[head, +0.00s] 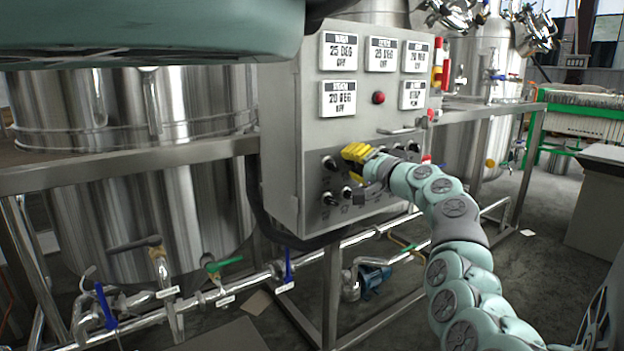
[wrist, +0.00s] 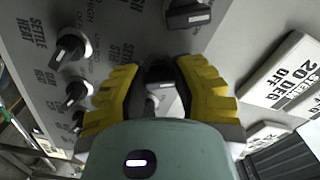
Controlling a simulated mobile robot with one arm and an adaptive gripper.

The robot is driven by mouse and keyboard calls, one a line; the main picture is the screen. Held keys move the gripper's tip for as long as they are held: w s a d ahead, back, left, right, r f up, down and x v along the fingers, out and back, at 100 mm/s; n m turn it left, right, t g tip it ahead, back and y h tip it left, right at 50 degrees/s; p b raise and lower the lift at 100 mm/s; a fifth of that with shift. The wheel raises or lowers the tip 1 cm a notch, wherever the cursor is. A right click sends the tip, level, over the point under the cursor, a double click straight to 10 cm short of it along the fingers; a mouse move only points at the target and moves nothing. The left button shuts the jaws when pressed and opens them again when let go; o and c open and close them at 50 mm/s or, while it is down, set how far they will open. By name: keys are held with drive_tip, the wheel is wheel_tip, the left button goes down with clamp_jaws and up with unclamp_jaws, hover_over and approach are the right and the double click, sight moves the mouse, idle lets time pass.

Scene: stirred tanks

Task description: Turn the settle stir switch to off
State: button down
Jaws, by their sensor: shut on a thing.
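The grey control box (head: 300,190) stands in the middle of the head view, with black rotary switches on its lower front. My gripper (head: 357,154) reaches it from the right, its yellow fingers at the upper row of switches. In the wrist view my gripper (wrist: 161,82) is shut on a dark switch knob (wrist: 160,72) with a pale pointer mark. The fingers hide its sides, so I cannot read its exact setting. Lettering beside it looks like "settle stir". A switch labelled "settle heat" (wrist: 70,48) is to its left.
Other switches (wrist: 76,92) sit close to my fingers, and another knob (wrist: 188,15) is above. White display plates (head: 338,98) and a red button (head: 378,97) are higher on the box. Steel tanks (head: 140,110), a rail (head: 130,163) and valved pipes surround it.

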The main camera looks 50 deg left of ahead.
drive_tip(key=shift+f+n, duration=0.1)
drive_tip(key=shift+n, duration=0.3)
drive_tip(key=c, duration=0.7)
unclamp_jaws()
drive_tip(key=shift+d, duration=0.1)
drive_tip(key=d, duration=1.1)
drive_tip(key=shift+s+d, duration=0.4)
drive_tip(key=shift+s, duration=0.05)
